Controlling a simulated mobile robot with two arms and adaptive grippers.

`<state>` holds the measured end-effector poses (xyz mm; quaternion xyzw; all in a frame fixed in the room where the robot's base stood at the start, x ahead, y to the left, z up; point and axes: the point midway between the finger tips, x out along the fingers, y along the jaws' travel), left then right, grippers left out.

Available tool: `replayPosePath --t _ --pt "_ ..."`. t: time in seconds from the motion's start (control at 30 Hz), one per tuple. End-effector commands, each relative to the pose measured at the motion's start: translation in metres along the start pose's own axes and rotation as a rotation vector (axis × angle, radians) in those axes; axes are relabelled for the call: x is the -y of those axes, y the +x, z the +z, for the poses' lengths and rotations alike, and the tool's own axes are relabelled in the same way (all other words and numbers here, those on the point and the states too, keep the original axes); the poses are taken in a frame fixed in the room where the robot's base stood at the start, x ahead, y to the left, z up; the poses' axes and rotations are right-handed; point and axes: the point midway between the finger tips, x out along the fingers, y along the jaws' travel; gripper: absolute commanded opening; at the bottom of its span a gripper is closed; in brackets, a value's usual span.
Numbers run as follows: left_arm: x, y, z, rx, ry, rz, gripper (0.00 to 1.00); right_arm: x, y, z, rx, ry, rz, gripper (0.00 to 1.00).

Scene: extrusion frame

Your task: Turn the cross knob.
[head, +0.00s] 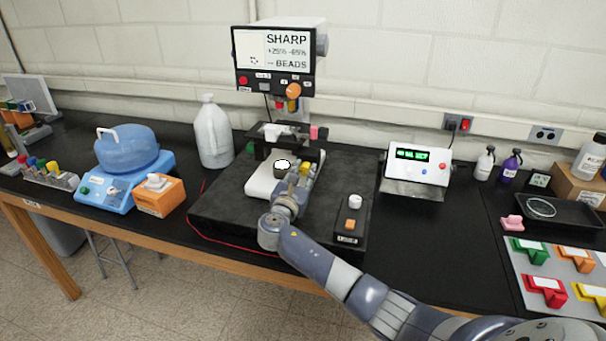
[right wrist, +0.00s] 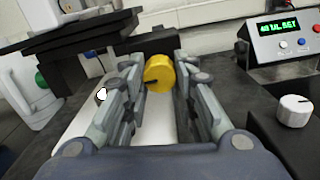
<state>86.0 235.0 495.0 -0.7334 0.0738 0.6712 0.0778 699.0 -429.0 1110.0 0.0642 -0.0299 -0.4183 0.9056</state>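The knob in front of my right gripper is a yellow round knob (right wrist: 159,73) with a dark line on its face. No cross shape shows on it, so I cannot tell whether it is the cross knob. It also shows small in the head view (head: 304,169), partly hidden by my gripper. My right gripper (right wrist: 161,68) has its fingers apart, one on each side of the yellow knob near the tips. They look very close to it, but I see no clear grip. In the head view the right gripper (head: 297,178) is over the white stage plate. My left gripper is not in view.
A black base (head: 220,205) carries the stage and a box with a white knob (right wrist: 295,110). A display unit (head: 278,55) stands above it. A white jug (head: 213,135) is left; a meter with a green readout (head: 416,168) is right.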

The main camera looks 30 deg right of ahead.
Motion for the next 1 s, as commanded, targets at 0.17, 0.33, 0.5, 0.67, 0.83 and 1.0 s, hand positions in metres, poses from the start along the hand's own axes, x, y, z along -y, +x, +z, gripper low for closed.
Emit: replayPosePath --t 0.17,0.33,0.5,0.67,0.83,1.0 --pt "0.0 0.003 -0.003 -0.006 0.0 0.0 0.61 0.0 -0.001 -0.003 -0.002 0.027 0.002 0.02" --pt "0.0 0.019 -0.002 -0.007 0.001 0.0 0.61 -0.001 -0.001 -0.006 -0.002 0.201 0.003 0.02" --pt "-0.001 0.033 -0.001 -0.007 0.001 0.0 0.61 -0.001 -0.001 -0.005 -0.003 0.395 0.002 0.02" --pt "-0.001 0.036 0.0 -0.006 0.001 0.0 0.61 -0.002 -0.001 -0.002 -0.003 0.476 0.003 0.02" --pt "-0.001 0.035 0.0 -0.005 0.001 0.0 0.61 -0.002 -0.001 -0.002 -0.003 0.48 0.003 0.02" --pt "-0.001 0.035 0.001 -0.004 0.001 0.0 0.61 -0.002 -0.001 -0.002 -0.003 0.478 0.002 0.4"
